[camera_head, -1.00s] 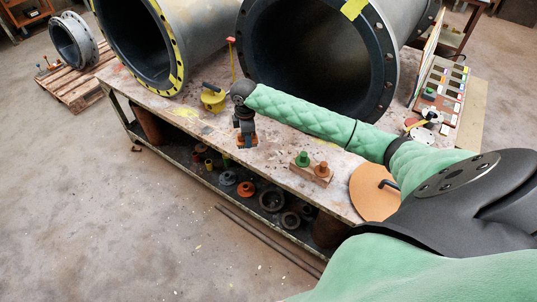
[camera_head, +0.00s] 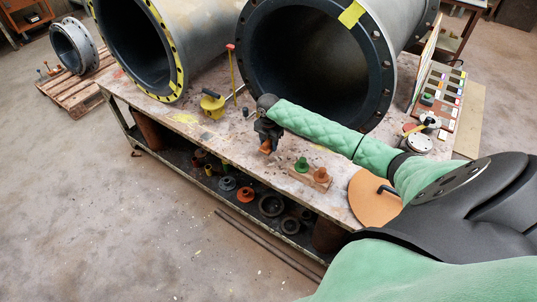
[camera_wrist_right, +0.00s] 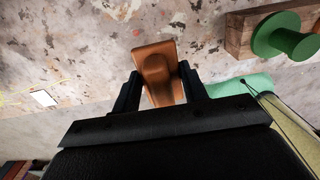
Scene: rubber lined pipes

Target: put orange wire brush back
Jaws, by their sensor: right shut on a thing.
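My right gripper (camera_head: 267,140) is shut on the orange wire brush (camera_head: 266,147), holding it over the front part of the table, left of a small wooden block. In the right wrist view the brush (camera_wrist_right: 157,75) shows as an orange body between the two dark fingers of the gripper (camera_wrist_right: 160,88); its far side is hidden. The wooden block (camera_head: 309,178) carries a green knobbed piece (camera_head: 301,164) and an orange-brown one (camera_head: 321,174). The green piece (camera_wrist_right: 283,37) is at upper right in the wrist view, apart from the brush. My left gripper is out of view.
Two large lined pipes (camera_head: 247,60) lie at the back of the table. A yellow tool (camera_head: 212,104) stands left of my gripper. A round tan disc (camera_head: 373,200) and a colour-marked rack (camera_head: 437,92) are to the right. Several rings lie on the lower shelf.

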